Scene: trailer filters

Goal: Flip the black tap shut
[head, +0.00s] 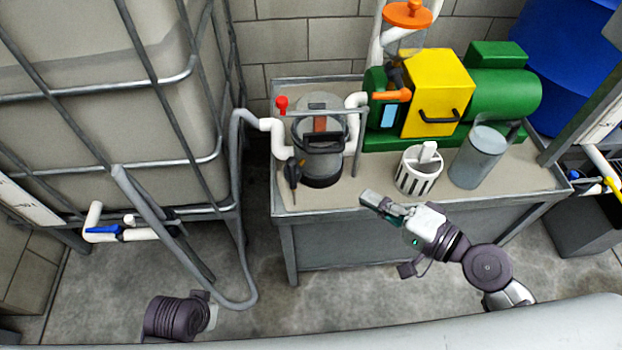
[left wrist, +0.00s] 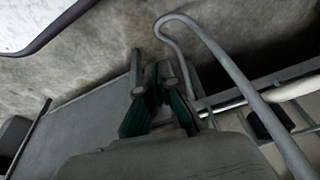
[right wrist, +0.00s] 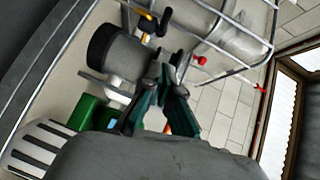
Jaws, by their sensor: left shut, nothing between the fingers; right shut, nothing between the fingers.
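A dark lever-like part (head: 395,76) sits by an orange handle (head: 391,95) at the left end of the green and yellow pump (head: 438,88). It is small, and I cannot tell for sure that it is the black tap or how it is turned. My right gripper (head: 370,198) is shut and empty over the bench's front edge, apart from the pump; its fingers also show in the right wrist view (right wrist: 168,78). My left gripper (left wrist: 160,82) is shut and empty, low over the floor; its fingers are out of the head view.
A red tap (head: 282,104) is behind. A caged tank with a blue tap (head: 104,230) stands left.

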